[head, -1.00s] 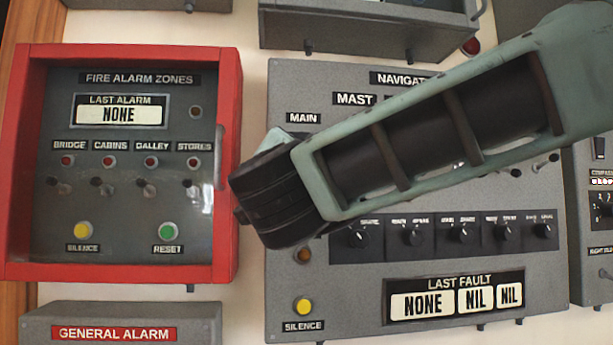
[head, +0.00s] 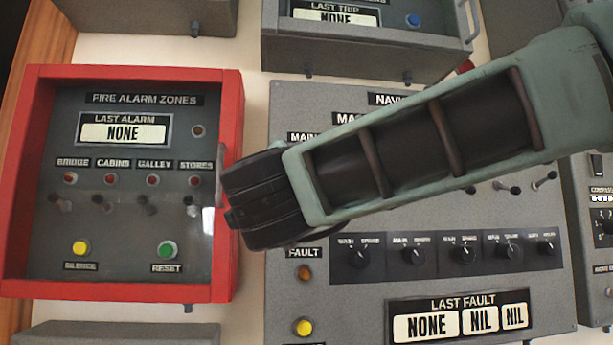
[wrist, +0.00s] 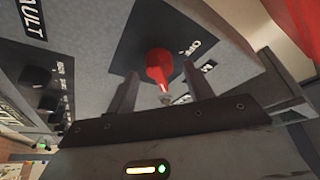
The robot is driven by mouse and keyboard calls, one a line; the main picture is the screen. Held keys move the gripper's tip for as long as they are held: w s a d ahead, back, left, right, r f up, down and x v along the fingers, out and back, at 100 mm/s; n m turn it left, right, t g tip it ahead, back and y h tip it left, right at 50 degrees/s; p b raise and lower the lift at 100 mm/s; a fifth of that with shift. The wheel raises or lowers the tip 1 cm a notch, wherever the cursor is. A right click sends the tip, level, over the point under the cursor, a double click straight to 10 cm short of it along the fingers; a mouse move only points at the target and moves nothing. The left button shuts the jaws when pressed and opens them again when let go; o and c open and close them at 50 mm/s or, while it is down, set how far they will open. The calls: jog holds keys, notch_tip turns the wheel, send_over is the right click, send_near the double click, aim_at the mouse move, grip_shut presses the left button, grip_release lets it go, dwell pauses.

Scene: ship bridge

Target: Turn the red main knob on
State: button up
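The red main knob (wrist: 159,68) shows in the wrist view on a dark square plate, with partly readable lettering beside it. My gripper (wrist: 161,80) is open, with one dark finger on each side of the knob. A gap shows between the knob and each finger. Whether the fingertips reach past the knob's front is hard to tell. In the head view my arm and wrist cover the knob and the fingers. The MAIN label (head: 302,137) shows just above my wrist on the grey navigation panel (head: 350,290).
The red-framed fire alarm box (head: 235,262) stands close to the left of my wrist, with a handle on its right edge. Small dark knobs (head: 411,253) and toggles (head: 508,187) sit low and right on the grey panel. Another grey box (head: 365,55) is above.

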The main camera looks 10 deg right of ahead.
jog(key=b+v, duration=0.4)
jog(key=v, duration=1.3)
jog(key=shift+s, duration=0.2)
jog(key=shift+a+f, duration=0.1)
jog(key=w+a+f+n+g+y+p, duration=0.1)
jog(key=w+a+f+n+y, duration=0.2)
jog(key=n+y, duration=0.35)
jog(key=w+a+f+n+g+y+p, duration=0.1)
jog(key=a+f+n+y, duration=0.3)
jog(key=a+n+y, duration=0.25)
notch_tip(320, 180, down, 13)
jog(key=s+n+g+y, duration=0.25)
jog(key=n+g, duration=0.25)
jog(key=g, duration=0.3)
jog(key=s+d+f+n+g+h+p, duration=0.1)
jog(key=s+d+f+g+h, duration=0.2)
jog(key=f, duration=0.4)
jog(key=s+d+f+n+g+h+p, duration=0.1)
jog(key=s+d+f+g, duration=0.15)
jog(key=d+f, duration=0.4)
jog(key=s+d+f+g+h, duration=0.2)
jog(key=s+d+f, duration=0.1)
jog(key=d, duration=0.3)
jog(key=s+d+f+g+h, duration=0.2)
jog(key=s+d+f+h, duration=0.1)
jog(key=d, duration=0.3)
jog(key=shift+s+f+n+g, duration=0.3)
jog(key=shift+s+g, duration=0.05)
jog(key=shift+s, duration=0.2)
